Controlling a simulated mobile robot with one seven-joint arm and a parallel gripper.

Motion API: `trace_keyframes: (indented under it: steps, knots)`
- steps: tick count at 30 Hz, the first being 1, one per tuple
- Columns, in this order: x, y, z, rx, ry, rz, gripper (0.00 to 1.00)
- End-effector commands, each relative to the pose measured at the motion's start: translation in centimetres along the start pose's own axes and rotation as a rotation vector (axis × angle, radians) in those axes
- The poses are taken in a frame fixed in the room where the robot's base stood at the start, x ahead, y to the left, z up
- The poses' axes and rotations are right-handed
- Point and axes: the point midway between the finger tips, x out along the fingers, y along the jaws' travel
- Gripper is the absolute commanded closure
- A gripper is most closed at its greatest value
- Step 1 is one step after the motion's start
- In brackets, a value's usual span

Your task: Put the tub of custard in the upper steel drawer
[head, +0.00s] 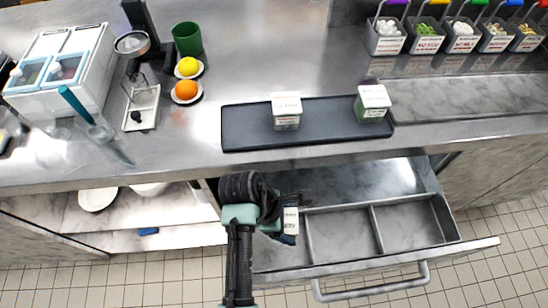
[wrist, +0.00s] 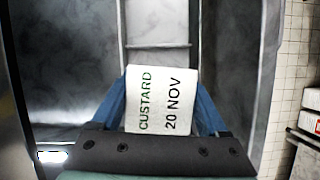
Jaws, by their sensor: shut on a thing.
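The tub of custard is between the blue fingers of my gripper (wrist: 160,92); its white label (wrist: 160,103) reads "CUSTARD 20 NOV" in the wrist view. In the head view my gripper (head: 290,226) holds the tub (head: 291,216) above the left part of the open steel drawer (head: 405,226). The drawer is pulled out below the counter and has thin dividers making several compartments. The compartments I can see are empty. My arm and gripper hide the drawer's left end. I cannot tell how high the tub is above the drawer floor.
A dark tray (head: 246,128) on the counter holds two labelled tubs, one in the middle (head: 286,112) and one at right (head: 373,104). The drawer's front handle (head: 372,291) sticks out over the tiled floor. An open shelf space (head: 175,215) with bowls lies left of the drawer.

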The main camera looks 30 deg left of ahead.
Motion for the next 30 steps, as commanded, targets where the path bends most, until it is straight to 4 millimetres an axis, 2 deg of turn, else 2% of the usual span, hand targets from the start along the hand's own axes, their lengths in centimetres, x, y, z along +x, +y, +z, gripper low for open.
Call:
trace_keyframes:
  steps: [1,3,8,12,15,20,27,30]
  knots:
    - [1.4,-0.2,-1.3,-0.033,-0.001,0.013,0.9]
    - [1.9,-0.3,-2.2,-0.066,-0.001,0.028,0.9]
    - [2.9,-0.6,-3.5,-0.105,-0.001,0.043,0.9]
    - [5.2,-0.7,-4.5,-0.112,-0.001,0.043,0.9]
    - [6.8,-0.6,-5.2,-0.11,-0.002,0.043,0.9]
    - [8.2,-0.5,-5.7,-0.107,-0.002,0.046,0.9]
    - [11.2,-0.5,-6.9,-0.107,-0.002,0.045,0.9]
    - [11.6,-0.5,-7.1,-0.106,-0.002,0.045,0.9]
